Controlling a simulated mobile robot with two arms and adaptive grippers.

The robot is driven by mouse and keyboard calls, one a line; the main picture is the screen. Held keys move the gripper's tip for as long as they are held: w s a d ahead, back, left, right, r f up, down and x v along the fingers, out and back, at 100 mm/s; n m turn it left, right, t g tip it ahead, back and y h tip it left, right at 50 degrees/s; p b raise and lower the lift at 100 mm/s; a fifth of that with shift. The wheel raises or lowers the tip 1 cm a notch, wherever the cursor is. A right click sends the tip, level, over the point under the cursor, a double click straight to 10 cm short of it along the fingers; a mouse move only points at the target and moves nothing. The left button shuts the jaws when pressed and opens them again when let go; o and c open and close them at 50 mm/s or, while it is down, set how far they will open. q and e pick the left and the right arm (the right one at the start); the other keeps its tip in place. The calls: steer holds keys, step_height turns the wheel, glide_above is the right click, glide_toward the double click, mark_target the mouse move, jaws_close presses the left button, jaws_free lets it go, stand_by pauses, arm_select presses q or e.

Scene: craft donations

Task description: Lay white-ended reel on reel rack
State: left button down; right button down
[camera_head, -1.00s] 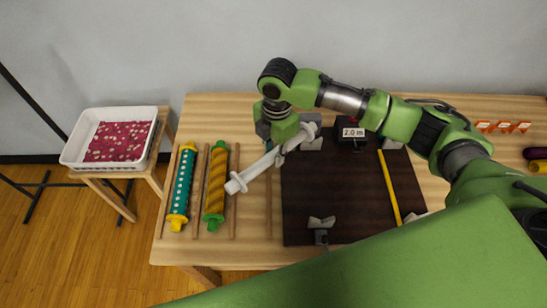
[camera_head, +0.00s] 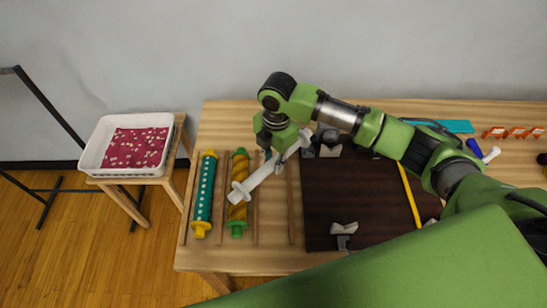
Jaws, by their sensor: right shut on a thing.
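The white-ended reel (camera_head: 258,176) is pale along its visible length and slants from lower left to upper right. My right gripper (camera_head: 281,150) is shut on it near its upper part, which the gripper partly hides. The reel is held above the reel rack (camera_head: 291,215), a row of thin wooden rails on the table. Its lower end overlaps the yellow reel with green ends (camera_head: 237,211) in the picture. A teal dotted reel with yellow ends (camera_head: 205,190) lies farther left between rails. The space between the two right-hand rails holds no reel. My left gripper is not in view.
A dark board (camera_head: 322,215) with grey cradles (camera_head: 344,229) and a yellow strip (camera_head: 410,197) lies right of the rack. A white tray (camera_head: 93,158) of red material stands on a stool at left. Orange tags (camera_head: 510,132) sit far right.

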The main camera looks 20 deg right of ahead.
steer(key=shift+w+a+f+n, duration=0.1)
steer(key=shift+a+f+n, duration=0.1)
steer(key=shift+n, duration=0.3)
steer(key=shift+a+f+n+p, duration=0.1)
steer(key=shift+f+n+p, duration=0.2)
steer(key=shift+n+p, duration=0.2)
steer(key=n, duration=0.1)
steer(key=f+n+p, duration=0.1)
steer(key=shift+f+n, duration=0.25)
steer(key=shift+n, duration=0.05)
steer(key=f+n+b, duration=0.2)
steer(key=f, duration=0.3)
steer(key=f+n+b, duration=0.2)
steer(key=f+b, duration=0.1)
steer(key=f, duration=0.1)
steer(key=shift+s+d+f, duration=0.2)
steer(key=shift+f, duration=0.15)
steer(key=shift+f+b, duration=0.55)
steer(key=shift+f, duration=0.2)
